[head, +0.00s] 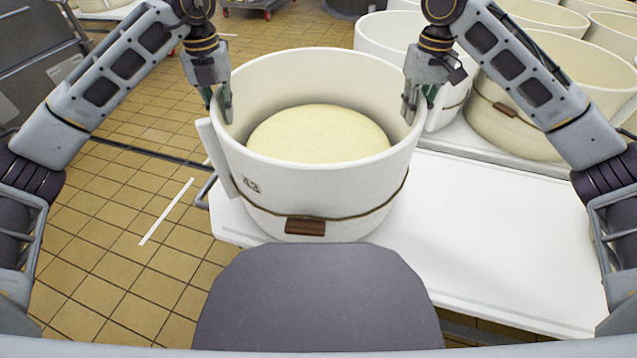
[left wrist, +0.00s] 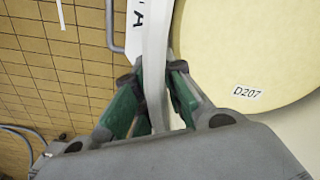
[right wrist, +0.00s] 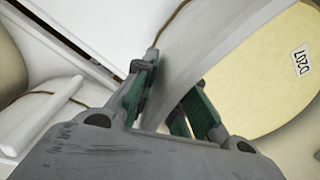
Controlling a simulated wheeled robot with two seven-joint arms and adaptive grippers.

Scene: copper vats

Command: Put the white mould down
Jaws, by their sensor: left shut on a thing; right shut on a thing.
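The white mould (head: 320,190) is a large round hoop with a cord around it and a brown wooden block at its front. A pale yellow cheese (head: 318,134) sits inside it; a D207 label on the cheese shows in the left wrist view (left wrist: 247,92) and right wrist view (right wrist: 302,58). My left gripper (head: 223,105) is shut on the mould's left rim. My right gripper (head: 412,108) is shut on its right rim. The mould is upright at the left end of the white table (head: 500,240). Whether its underside touches the table is hidden.
More moulds stand behind and to the right, one with cord and wooden block (head: 507,108). The white table is clear right of the mould. Tiled floor (head: 110,220) lies open to the left. A dark rounded shape is in front of the mould.

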